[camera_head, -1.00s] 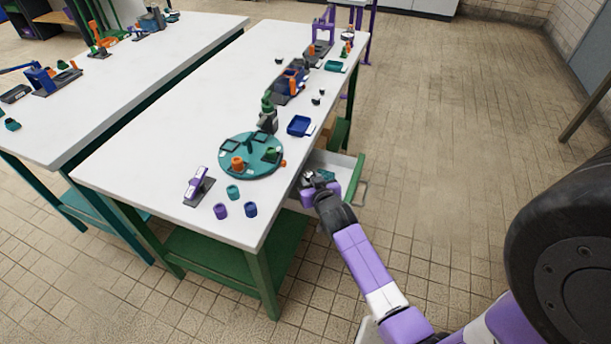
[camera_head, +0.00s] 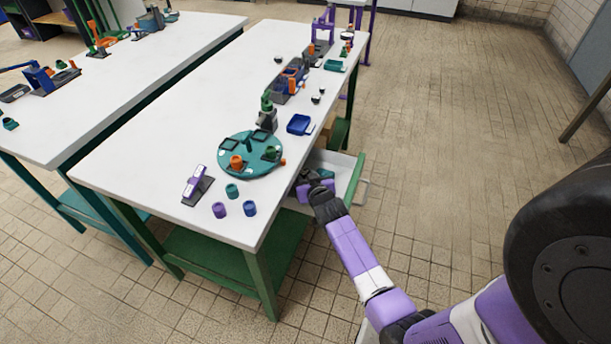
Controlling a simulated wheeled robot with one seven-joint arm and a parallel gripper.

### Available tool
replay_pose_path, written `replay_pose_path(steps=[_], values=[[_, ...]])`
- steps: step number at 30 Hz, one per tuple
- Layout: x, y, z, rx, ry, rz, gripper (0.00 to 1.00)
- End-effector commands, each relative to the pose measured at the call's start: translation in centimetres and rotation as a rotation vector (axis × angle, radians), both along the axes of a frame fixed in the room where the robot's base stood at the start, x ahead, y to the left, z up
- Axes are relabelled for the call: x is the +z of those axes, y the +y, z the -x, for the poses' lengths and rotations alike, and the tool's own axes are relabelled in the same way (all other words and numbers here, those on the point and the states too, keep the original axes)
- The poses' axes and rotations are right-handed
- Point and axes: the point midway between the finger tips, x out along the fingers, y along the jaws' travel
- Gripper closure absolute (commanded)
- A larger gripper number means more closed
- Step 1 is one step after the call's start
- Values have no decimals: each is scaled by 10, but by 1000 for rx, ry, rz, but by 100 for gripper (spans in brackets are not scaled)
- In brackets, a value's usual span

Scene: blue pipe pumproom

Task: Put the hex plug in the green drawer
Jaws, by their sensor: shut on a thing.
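The green drawer (camera_head: 343,161) stands pulled out under the right side of the near white table. My gripper (camera_head: 313,176) is at the drawer's near left part, beside the table edge, pointing away from me. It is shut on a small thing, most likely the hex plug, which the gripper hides. I cannot tell how high it is above the drawer floor. A small teal-blue patch (camera_head: 326,174) shows beside the gripper; I cannot tell what it is.
The table edge (camera_head: 283,210) runs close along the gripper's left. On the table are a round teal tray (camera_head: 238,166), a blue bin (camera_head: 299,125), a purple-handled clamp (camera_head: 197,184) and small coloured cups (camera_head: 232,190). The tiled floor to the right is clear.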

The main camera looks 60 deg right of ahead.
Motion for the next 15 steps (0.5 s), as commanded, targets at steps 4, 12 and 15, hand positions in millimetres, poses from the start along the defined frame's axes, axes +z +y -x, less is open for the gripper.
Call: replay_pose_path(steps=[4, 12, 15], values=[[-5, 0, 0, 0, -1, 1, 100], [-10, 1, 2, 0, 6, -4, 59], [-11, 1, 2, 0, 8, -5, 59]])
